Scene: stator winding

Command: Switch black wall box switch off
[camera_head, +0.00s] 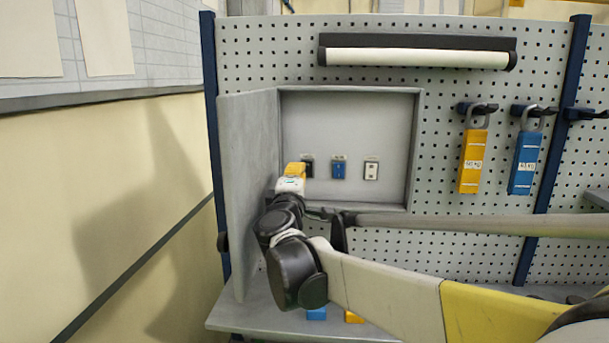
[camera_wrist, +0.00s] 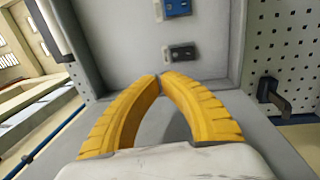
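The black switch (camera_head: 309,161) is the leftmost of three on the back panel of the grey wall box (camera_head: 418,140), partly hidden by my gripper in the head view. It shows whole in the wrist view (camera_wrist: 181,53), a dark plate with a small lever. My gripper (camera_head: 304,169) is just left of and in front of it. In the wrist view the yellow fingertips (camera_wrist: 161,77) meet with nothing seen between them, a little below the black switch in the picture. I cannot tell whether they touch the panel. The lever's position is too small to tell.
A blue switch (camera_head: 338,170) and a white switch (camera_head: 371,171) sit to the right in the box. The box door (camera_head: 249,180) stands open at left, close to my wrist. Yellow (camera_head: 473,162) and blue (camera_head: 525,164) padlocks hang on the pegboard.

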